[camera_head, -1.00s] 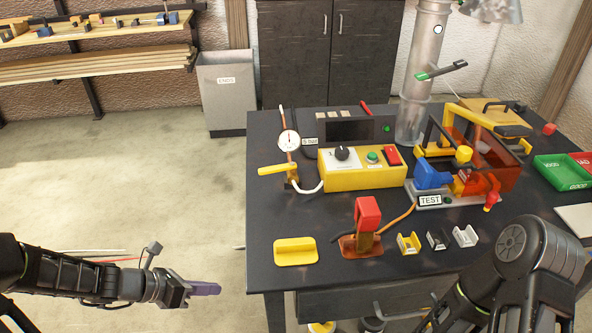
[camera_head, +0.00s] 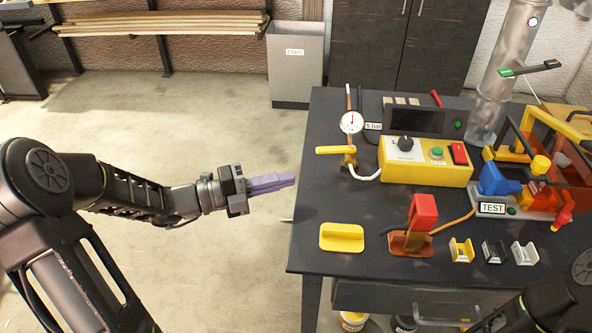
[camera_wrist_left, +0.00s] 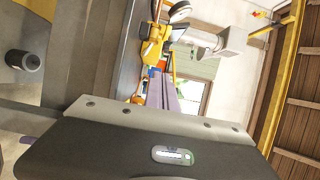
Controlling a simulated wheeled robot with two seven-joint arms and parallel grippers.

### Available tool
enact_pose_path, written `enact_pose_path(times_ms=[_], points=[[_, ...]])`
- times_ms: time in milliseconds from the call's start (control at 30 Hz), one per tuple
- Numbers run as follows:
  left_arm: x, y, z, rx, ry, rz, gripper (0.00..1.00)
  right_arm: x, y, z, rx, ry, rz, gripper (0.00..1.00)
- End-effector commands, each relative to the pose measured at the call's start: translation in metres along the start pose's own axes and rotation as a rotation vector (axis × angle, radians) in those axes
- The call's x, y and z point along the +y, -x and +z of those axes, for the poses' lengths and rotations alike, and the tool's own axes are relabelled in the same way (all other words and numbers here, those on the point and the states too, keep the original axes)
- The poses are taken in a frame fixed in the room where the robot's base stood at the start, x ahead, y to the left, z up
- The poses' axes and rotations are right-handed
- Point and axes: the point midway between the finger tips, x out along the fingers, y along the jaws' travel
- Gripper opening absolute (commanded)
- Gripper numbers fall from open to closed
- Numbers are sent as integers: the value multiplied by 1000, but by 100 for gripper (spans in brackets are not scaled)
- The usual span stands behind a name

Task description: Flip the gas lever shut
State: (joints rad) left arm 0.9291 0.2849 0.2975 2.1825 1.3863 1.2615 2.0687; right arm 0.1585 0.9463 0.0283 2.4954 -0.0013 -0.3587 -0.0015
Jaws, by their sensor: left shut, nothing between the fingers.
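The gas lever (camera_head: 335,150) is a yellow handle on a small brass valve, below a round white gauge (camera_head: 351,122) near the left edge of the dark table. The handle lies roughly level and points left, across the pipe. My left gripper (camera_head: 292,179) has purple fingers, shut with nothing between them. It is off the table's left edge, to the left of and a little nearer than the lever, not touching it. In the left wrist view, the yellow valve (camera_wrist_left: 152,48) and gauge show ahead, beyond the purple fingers (camera_wrist_left: 165,95). My right gripper is out of view.
A yellow control box (camera_head: 425,165) stands right of the valve, joined by a white hose. A yellow block (camera_head: 342,238), a red-topped switch (camera_head: 423,215) and small holders (camera_head: 461,250) lie along the front. A grey bin (camera_head: 296,75) stands behind on the floor.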

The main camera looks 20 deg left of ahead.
Motion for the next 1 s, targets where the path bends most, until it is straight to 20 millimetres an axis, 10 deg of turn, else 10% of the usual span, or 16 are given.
enact_pose_path(times_ms=[533, 1000], points=[[1, -96, -1, 4, 1, -1, 0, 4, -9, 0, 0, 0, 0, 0], [0, -103, 39, 0, -1, 1, 0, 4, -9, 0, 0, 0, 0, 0]])
